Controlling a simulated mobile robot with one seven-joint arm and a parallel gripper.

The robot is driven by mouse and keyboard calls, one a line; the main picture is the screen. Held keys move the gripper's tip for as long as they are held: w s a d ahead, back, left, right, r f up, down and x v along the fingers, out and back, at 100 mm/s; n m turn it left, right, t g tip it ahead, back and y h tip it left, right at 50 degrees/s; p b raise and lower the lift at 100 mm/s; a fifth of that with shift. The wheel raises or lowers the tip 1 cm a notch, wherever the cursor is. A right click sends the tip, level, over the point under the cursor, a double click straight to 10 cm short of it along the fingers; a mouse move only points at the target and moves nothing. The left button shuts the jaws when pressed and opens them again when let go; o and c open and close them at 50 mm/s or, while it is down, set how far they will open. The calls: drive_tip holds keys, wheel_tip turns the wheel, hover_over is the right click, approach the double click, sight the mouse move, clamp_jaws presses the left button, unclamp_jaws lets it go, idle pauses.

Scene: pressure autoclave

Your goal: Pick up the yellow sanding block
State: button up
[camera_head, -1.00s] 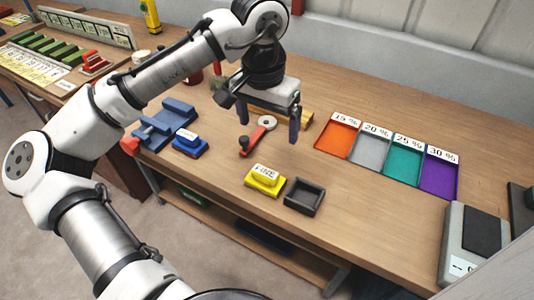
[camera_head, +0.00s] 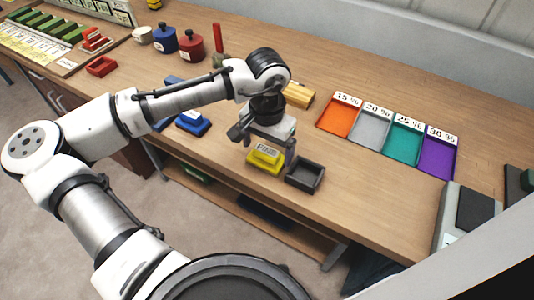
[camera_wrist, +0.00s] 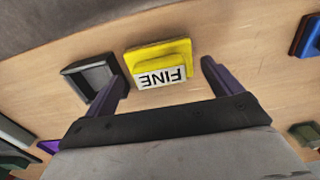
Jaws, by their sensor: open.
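The yellow sanding block (camera_head: 264,159) lies on the wooden table near its front edge, with a white label on it. In the wrist view the yellow block (camera_wrist: 158,57) shows its label, reading FINE upside down, between and beyond the two fingertips. My gripper (camera_head: 265,150) is open, with its fingers pointing down over the block. In the wrist view my gripper (camera_wrist: 162,70) has one finger on each side of the block, with gaps to both. The fingers hold nothing.
An empty dark square tray (camera_head: 305,174) stands just right of the block, close to one finger. A blue block (camera_head: 193,123) lies to the left. Coloured trays marked with percentages, such as the orange one (camera_head: 339,118), are at the right. The table's front edge is near.

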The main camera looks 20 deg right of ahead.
sight(267, 150)
drive_tip(key=shift+f, duration=0.85)
drive_tip(key=c, duration=0.8)
drive_tip(key=shift+r, duration=0.1)
wheel_tip(267, 150, up, 20)
drive_tip(key=b, duration=0.1)
drive_tip(key=shift+b, duration=0.4)
